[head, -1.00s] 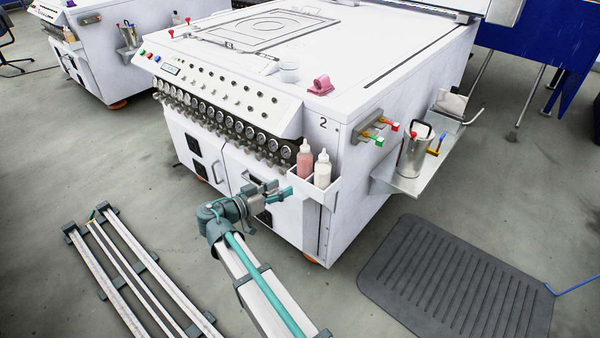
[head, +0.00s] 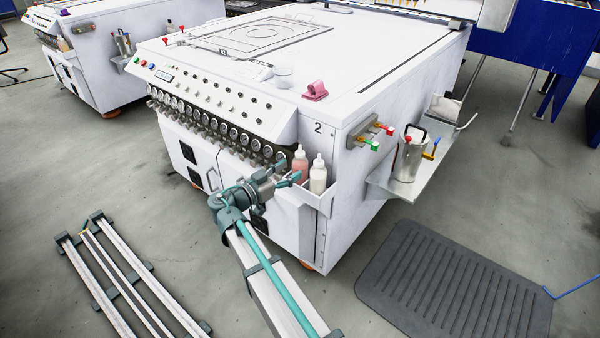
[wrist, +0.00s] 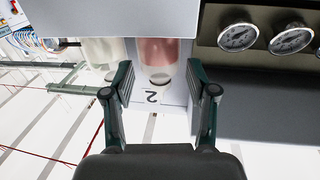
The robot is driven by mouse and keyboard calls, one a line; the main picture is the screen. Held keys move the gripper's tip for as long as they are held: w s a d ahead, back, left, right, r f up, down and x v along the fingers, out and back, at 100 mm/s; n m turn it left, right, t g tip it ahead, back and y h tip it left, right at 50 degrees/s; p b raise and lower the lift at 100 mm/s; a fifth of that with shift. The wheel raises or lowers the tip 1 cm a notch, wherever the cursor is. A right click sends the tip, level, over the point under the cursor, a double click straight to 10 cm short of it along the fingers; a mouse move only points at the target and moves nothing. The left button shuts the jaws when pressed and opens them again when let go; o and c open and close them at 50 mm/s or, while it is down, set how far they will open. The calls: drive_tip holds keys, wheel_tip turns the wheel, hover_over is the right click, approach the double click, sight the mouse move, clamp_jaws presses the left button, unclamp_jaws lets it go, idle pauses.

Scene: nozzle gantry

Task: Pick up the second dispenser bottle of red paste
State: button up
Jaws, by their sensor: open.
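The bottle of red paste (head: 300,165) stands upright with its white nozzle in a white holder (head: 318,202) on the front corner of the machine marked 2. A bottle of white paste (head: 319,174) stands to its right. My gripper (head: 297,179) is in front of the red bottle, with its open fingers level with the holder's upper part. In the wrist view, which looks inverted, the red bottle (wrist: 159,57) shows between and beyond the two open fingers of my gripper (wrist: 160,80). The white bottle (wrist: 103,52) is left of them. The holder wall (wrist: 110,18) hides the bottles' lower parts.
A row of gauges (head: 222,127) with valves runs along the machine front, close to the red bottle. A shelf with a metal jug (head: 411,156) juts from the right side. A black mat (head: 455,285) lies on the floor. A similar machine (head: 130,45) stands behind left.

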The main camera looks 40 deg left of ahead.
sight(294, 164)
drive_tip(key=w, duration=0.3)
drive_tip(key=shift+w+d, duration=0.35)
drive_tip(key=shift+d, duration=0.05)
drive_tip(key=c, duration=0.5)
drive_tip(key=shift+r, duration=0.15)
drive_tip(key=shift+r, duration=0.65)
drive_tip(key=s+d+r+p, duration=0.2)
drive_tip(key=s+d+r, duration=0.4)
drive_tip(key=s+r, duration=0.5)
drive_tip(key=shift+s+r+p, duration=0.2)
drive_tip(key=shift+s+p, duration=0.1)
drive_tip(key=shift+s, duration=0.6)
